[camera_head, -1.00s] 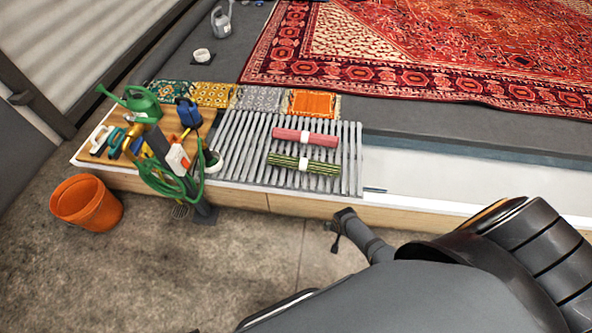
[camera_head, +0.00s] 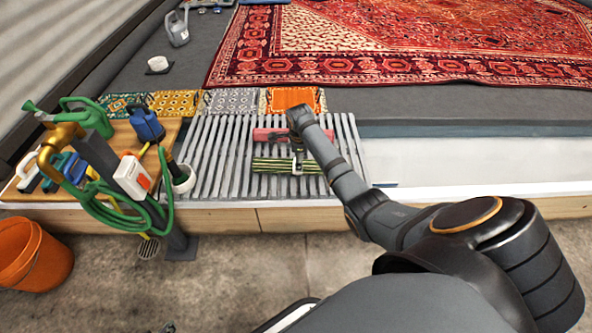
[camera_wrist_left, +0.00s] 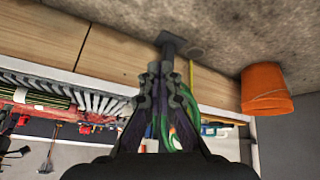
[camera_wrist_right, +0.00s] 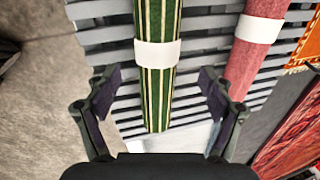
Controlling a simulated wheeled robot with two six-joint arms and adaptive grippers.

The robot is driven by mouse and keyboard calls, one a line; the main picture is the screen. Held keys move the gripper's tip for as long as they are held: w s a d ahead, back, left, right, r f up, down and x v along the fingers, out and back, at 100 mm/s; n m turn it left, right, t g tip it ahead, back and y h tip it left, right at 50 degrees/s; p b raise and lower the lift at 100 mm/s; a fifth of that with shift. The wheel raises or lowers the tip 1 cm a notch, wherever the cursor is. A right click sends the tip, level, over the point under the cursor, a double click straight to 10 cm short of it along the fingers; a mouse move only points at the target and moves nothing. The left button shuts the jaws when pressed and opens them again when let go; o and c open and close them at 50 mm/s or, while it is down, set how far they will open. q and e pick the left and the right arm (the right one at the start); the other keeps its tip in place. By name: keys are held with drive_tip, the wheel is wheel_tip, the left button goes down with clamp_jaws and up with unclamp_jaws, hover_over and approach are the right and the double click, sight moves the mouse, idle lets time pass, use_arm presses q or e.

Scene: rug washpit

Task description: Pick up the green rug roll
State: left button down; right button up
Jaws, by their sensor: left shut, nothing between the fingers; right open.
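The green striped rug roll (camera_head: 270,165) with a white band lies on the grey slatted rack (camera_head: 215,150), just in front of a pink roll (camera_head: 265,135). My right arm reaches over both rolls and hides part of them in the head view. In the right wrist view, my right gripper (camera_wrist_right: 156,82) is open. The green roll (camera_wrist_right: 157,105) runs between its spread fingers in the picture; contact is not visible. My left gripper (camera_wrist_left: 162,72) is shut and empty in the left wrist view, away from the rolls. Only a small tip of it seems to show at the head view's bottom edge.
A tap with a green hose (camera_head: 125,215) and a wooden board (camera_head: 160,150) with tools stand left of the rack. An orange bucket (camera_head: 35,255) is on the floor. White space right of the rack is clear.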

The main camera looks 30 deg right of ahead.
drive_tip(key=shift+w+f, duration=0.1)
drive_tip(key=shift+f, duration=0.45)
drive_tip(key=shift+b+x, duration=0.65)
drive_tip(key=shift+x, duration=0.15)
use_arm(q)
drive_tip(key=w+a+r+t, duration=0.1)
drive_tip(key=w+r+t, duration=0.8)
drive_tip(key=w+r, duration=0.5)
use_arm(e)
drive_tip(key=shift+a+f+b, duration=0.1)
drive_tip(key=shift+f+b, duration=0.35)
drive_tip(key=shift+f, duration=0.15)
drive_tip(key=shift+w+f+b, duration=0.15)
drive_tip(key=shift+f+b, duration=0.3)
drive_tip(key=shift+f, duration=0.2)
drive_tip(key=shift+w+f+b, duration=0.1)
drive_tip(key=shift+f+b, duration=0.25)
drive_tip(key=shift+f, duration=0.2)
use_arm(q)
wheel_tip(320, 180, up, 18)
drive_tip(key=t, duration=0.7)
drive_tip(key=shift+a+f+m+t, duration=0.2)
drive_tip(key=shift+m+t, duration=0.1)
drive_tip(key=shift+t, duration=0.1)
drive_tip(key=shift+s, duration=0.1)
use_arm(e)
drive_tip(key=shift+c, duration=0.2)
